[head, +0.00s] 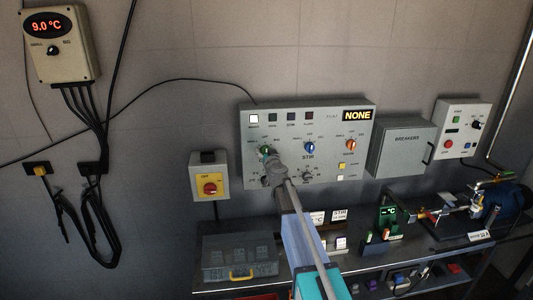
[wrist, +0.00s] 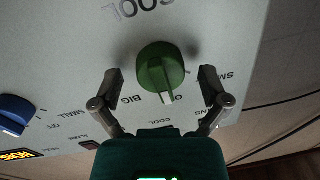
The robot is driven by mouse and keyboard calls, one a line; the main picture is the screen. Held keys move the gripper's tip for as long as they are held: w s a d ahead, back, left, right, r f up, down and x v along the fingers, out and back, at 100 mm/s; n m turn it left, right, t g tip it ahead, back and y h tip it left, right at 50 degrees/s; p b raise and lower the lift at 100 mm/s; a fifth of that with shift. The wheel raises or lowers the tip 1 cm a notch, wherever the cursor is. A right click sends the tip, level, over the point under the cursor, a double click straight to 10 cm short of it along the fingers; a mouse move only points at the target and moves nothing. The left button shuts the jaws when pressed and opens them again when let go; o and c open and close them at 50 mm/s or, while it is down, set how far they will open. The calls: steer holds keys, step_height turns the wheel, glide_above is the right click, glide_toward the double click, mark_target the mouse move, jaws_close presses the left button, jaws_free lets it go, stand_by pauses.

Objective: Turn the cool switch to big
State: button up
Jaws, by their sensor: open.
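The cool switch is a green knob (wrist: 160,68) on the grey control panel (wrist: 65,55), which appears upside down in the wrist view. Its ridge points down, over part of the OFF label. BIG is printed to its left and SMALL to its right. My gripper (wrist: 160,76) is open, with one finger on each side of the knob and a gap to both. In the head view my gripper (head: 268,160) is at the left part of the panel (head: 325,122), partly covering the green knob (head: 265,149).
A blue knob (head: 309,147) and an orange knob (head: 351,144) sit to the right on the panel. A cluttered bench lies below.

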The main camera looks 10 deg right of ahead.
steer(key=c, duration=1.2)
steer(key=shift+o, duration=0.2)
steer(key=m, duration=0.5)
steer(key=shift+f+b, duration=0.1)
steer(key=shift+b, duration=0.3)
steer(key=m, duration=0.5)
steer(key=shift+t, duration=0.3)
steer(key=o, duration=1.2)
steer(key=shift+c, duration=0.2)
